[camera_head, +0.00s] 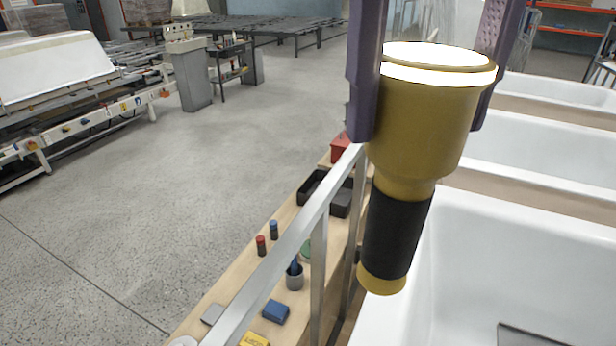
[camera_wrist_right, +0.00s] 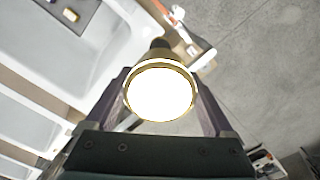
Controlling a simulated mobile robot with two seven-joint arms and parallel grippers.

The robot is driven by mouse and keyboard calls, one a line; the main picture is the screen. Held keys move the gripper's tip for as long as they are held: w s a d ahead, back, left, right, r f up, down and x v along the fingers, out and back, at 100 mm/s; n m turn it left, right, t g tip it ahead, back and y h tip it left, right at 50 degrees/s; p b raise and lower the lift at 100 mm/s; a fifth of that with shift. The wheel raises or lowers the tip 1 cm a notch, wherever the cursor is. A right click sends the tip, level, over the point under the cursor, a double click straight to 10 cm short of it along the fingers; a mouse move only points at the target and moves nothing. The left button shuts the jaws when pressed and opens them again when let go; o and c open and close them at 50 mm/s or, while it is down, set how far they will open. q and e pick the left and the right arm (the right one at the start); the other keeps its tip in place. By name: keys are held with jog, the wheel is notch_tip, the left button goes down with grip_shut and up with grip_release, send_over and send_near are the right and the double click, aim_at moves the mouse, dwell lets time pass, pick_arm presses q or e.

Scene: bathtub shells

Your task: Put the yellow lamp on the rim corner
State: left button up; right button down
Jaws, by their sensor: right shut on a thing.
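The yellow lamp (camera_head: 415,130) is a flashlight shape with a black grip. It hangs upright in the head view, its glowing lens facing up and its narrow end down. My right gripper (camera_head: 422,125) is shut on its wide head, one finger on each side. In the right wrist view the bright lens (camera_wrist_right: 160,92) faces the camera between the fingers. The lamp covers part of the near white bathtub shell (camera_head: 540,250) and its left rim. Whether the lamp's lower end touches anything is unclear. My left gripper is not in view.
A metal rail (camera_head: 290,245) runs left of the tub. More white tubs (camera_head: 540,145) stand behind. A dark plate (camera_head: 530,335) lies in the near tub.

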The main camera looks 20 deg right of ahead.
aim_at(379, 243)
jog(key=f+m+b, duration=0.2)
jog(key=f+b, duration=0.1)
jog(key=f, duration=0.2)
jog(key=w+f+m+b, duration=0.1)
jog(key=f+m+b, duration=0.1)
jog(key=f+b, duration=0.2)
jog(key=w+f+m+b, duration=0.1)
jog(key=f+m+b, duration=0.1)
jog(key=f+b, duration=0.2)
jog(key=shift+d+f+m, duration=0.2)
jog(key=shift+f+m, duration=0.1)
jog(key=shift+f, duration=0.8)
jog(key=w+d+f+m+b, duration=0.1)
jog(key=d+f+m+b, duration=0.1)
jog(key=f+m+b, duration=0.7)
jog(key=w+d+f+m+b, duration=0.1)
jog(key=d+f+m+b, duration=0.1)
jog(key=f+m+b, duration=0.8)
notch_tip(379, 243, down, 11)
jog(key=m, duration=0.7)
grip_release()
jog(key=shift+r, duration=0.1)
jog(key=shift+r, duration=0.1)
